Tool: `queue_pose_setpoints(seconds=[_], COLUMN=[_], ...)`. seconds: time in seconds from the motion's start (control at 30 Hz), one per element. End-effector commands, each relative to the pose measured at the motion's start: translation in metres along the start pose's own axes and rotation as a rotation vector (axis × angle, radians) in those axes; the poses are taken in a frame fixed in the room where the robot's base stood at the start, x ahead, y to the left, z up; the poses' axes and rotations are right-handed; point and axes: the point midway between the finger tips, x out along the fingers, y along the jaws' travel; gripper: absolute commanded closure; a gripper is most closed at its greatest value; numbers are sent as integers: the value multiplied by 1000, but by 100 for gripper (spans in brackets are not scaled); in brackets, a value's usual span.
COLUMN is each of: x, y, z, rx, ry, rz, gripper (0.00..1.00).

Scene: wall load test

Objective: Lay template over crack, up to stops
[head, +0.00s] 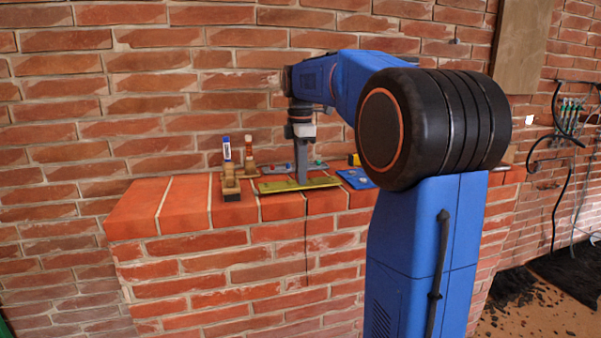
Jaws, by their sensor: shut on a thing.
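A long, flat yellow-green strip, which looks like the template (275,187), is near the front edge of the brick ledge. My gripper (302,181) points straight down and is shut on the strip near its middle. I cannot tell whether the strip touches the ledge or hangs just above it. A thin dark crack (306,240) runs down the front brick face from the ledge edge, below the strip. Its upper part is hidden by the strip and gripper. I cannot make out the stops.
On the brick ledge (185,205), a brush (231,188), a blue-and-white marker (227,150) and a brown-handled tool (249,158) stand left of the strip. The ledge's left end is clear.

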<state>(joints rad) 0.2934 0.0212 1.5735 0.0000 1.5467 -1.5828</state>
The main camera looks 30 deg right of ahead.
Motion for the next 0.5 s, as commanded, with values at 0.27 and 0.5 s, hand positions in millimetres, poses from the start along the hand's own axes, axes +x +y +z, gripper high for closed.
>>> queue_pose_setpoints(seconds=[0.27, 0.5], x=[6, 10], y=[0, 0], z=[0, 0], rx=[0, 0], ry=[0, 0], rz=[0, 0], gripper=[100, 100])
